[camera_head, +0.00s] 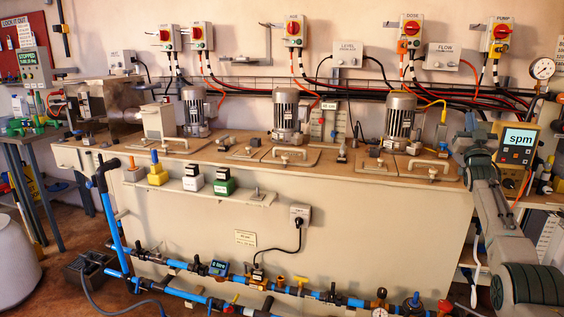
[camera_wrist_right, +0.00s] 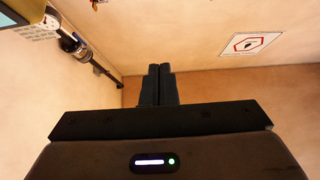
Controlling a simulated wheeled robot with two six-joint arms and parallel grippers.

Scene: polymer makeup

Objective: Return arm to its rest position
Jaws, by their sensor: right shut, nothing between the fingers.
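My right arm (camera_head: 502,215) comes in from the lower right of the head view and reaches up past the right end of the bench. In the right wrist view my right gripper (camera_wrist_right: 159,70) has its two dark fingers pressed together, with nothing between them. The fingers point at a bare wall and touch nothing that I can see. My left arm and left gripper are not in view.
The spm display unit (camera_head: 516,150) stands close to the right of my right arm. The workbench (camera_head: 230,155) carries several motors, such as the middle one (camera_head: 286,112). Blue pipes (camera_head: 200,268) run low along its front. A wall sign (camera_wrist_right: 250,43) shows in the wrist view.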

